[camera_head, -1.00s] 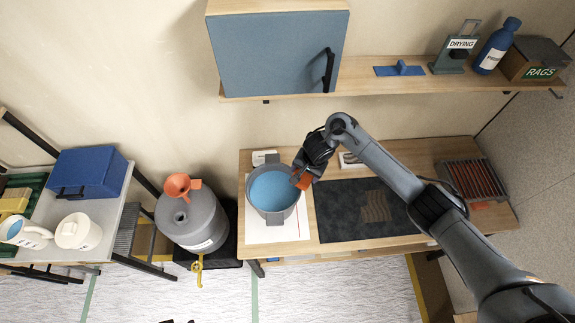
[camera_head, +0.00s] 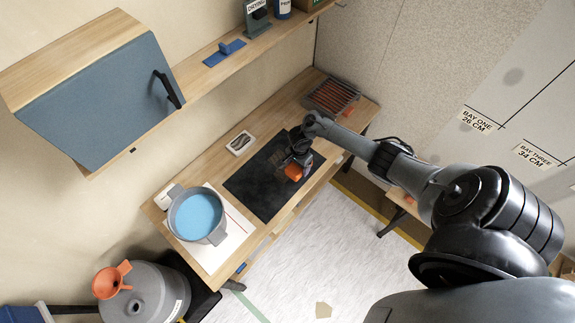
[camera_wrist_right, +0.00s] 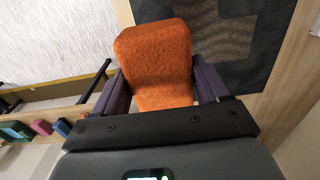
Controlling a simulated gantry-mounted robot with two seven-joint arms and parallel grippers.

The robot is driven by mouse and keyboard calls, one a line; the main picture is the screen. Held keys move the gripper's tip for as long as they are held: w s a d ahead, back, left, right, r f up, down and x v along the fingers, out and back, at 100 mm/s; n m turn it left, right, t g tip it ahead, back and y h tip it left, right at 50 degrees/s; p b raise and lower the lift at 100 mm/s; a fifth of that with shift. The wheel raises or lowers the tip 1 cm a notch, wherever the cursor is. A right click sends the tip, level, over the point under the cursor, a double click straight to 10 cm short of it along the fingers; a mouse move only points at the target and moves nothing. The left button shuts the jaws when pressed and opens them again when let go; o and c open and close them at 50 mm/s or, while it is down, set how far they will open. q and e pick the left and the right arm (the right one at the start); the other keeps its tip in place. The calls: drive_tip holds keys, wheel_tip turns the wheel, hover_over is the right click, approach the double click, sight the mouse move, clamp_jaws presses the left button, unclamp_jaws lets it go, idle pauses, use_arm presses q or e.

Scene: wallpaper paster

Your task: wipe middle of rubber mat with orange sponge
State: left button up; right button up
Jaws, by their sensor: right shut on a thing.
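The orange sponge (camera_head: 293,172) is held in my right gripper (camera_head: 297,158), just over the dark rubber mat (camera_head: 254,190) on the wooden bench. In the right wrist view the sponge (camera_wrist_right: 155,60) sits between the two purple-sided fingers of my right gripper (camera_wrist_right: 158,90), which is shut on it. The mat (camera_wrist_right: 270,45) lies beyond the sponge there, with a brownish striped patch (camera_wrist_right: 222,37) on it. In the head view the arm and gripper cover part of the mat. I cannot tell whether the sponge touches the mat. My left gripper is not in view.
A grey pot of blue liquid (camera_head: 196,216) stands on a white sheet (camera_head: 232,236) left of the mat. A rack with orange bars (camera_head: 331,95) is at the bench's far end. A shelf (camera_head: 262,45) and blue-door cabinet (camera_head: 100,100) hang above. A grey drum with orange funnel (camera_head: 150,290) stands lower left.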

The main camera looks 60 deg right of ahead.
drive_tip(key=shift+s+d, duration=0.1)
drive_tip(key=shift+s, duration=0.05)
drive_tip(key=shift+r+p, duration=0.1)
drive_tip(key=shift+p, duration=0.35)
wheel_tip(320, 180, down, 6)
drive_tip(key=b, duration=0.3)
drive_tip(key=shift+f+b, duration=0.3)
drive_tip(key=shift+f, duration=0.1)
idle(0.3)
